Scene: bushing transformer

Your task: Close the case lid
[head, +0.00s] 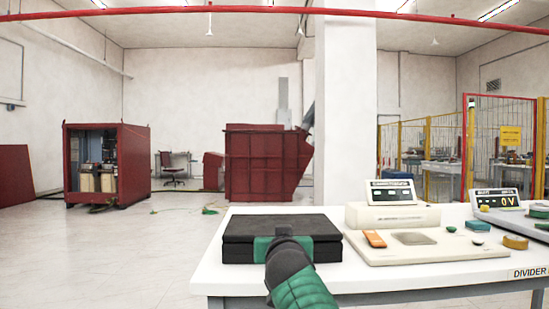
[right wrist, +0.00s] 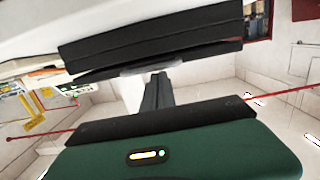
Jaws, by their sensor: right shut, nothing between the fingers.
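The black case (head: 240,228) lies on the white table, toward its left end. Its lid looks flat and level on the base in the head view, with a thin seam along the side. In the right wrist view the case (right wrist: 150,36) shows as a dark layered edge, seen tilted and upside down. My right arm reaches up from the bottom of the head view to the case's front. Its gripper (right wrist: 154,92) is shut and empty, its fingers pointing at the case; I cannot tell whether they touch it. My left gripper is not in view.
A beige instrument with a display (head: 393,192) stands right of the case, with an orange piece (head: 375,239) on its panel. A second meter (head: 495,198) is farther right. The table's front edge is near. The white tabletop (head: 240,278) before the case is bare.

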